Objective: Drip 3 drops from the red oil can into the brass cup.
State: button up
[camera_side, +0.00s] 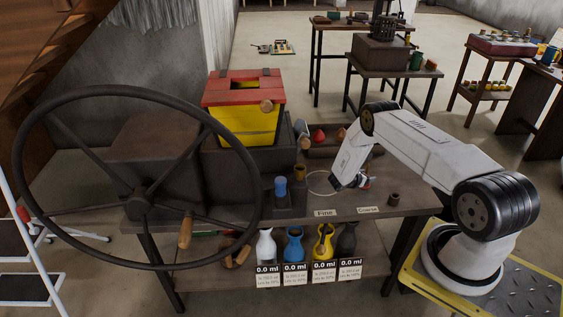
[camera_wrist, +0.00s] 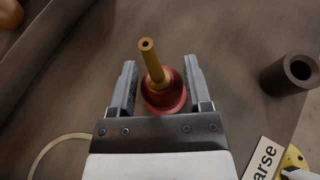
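The red oil can (camera_wrist: 165,98), a rounded red body with a brass spout, is between the two fingers of my gripper (camera_wrist: 160,75). In the wrist view its spout leans toward the upper left. The fingers lie close along both sides of the can; I cannot tell whether they press on it. In the side view, my gripper (camera_side: 362,182) is low over the bench's right part, with a bit of red at its tip. A small brass-coloured cup (camera_side: 299,172) sits left of it, by the dark block. A dark brown cup (camera_side: 394,199) stands to the right, also in the wrist view (camera_wrist: 290,73).
A large handwheel (camera_side: 140,200) and a red-and-yellow hopper (camera_side: 243,115) fill the left. Fine (camera_side: 324,212) and Coarse (camera_side: 368,210) labels lie at the front edge. Several coloured bottles stand on the lower shelf.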

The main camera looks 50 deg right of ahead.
grip_shut()
jog(key=shift+r, duration=0.15)
jog(key=shift+r, duration=0.7)
jog(key=s+a+r, duration=0.9)
jog(key=s+r, duration=0.1)
jog(key=r, duration=0.1)
jog(key=shift+s+a+r, duration=0.15)
jog(key=shift+a, duration=0.05)
dwell(0.8)
